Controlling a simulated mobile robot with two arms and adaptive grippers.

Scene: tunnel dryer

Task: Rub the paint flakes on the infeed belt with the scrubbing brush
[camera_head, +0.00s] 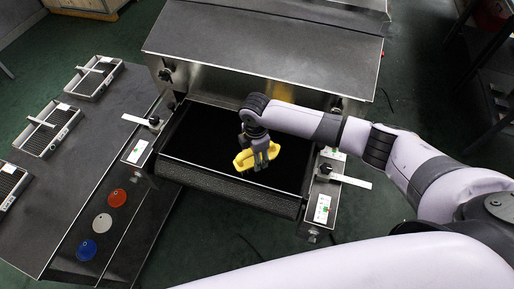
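The infeed belt (207,145) is a black belt in front of the steel dryer housing. The scrubbing brush (243,160) is yellow and is over the middle of the belt. My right gripper (261,162) reaches in from the right and points down, with its fingers closed around the brush's handle. I cannot tell whether the brush touches the belt. I cannot make out any paint flakes on the belt; the brush and gripper cover part of it. My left gripper is not in view.
The steel hood (265,45) rises behind the belt. Side brackets with levers (137,120) flank it. A dark side table (125,215) at the left holds several wire-mesh trays (48,128) and red (116,198), white (102,223) and blue (86,250) discs. Green floor lies in front.

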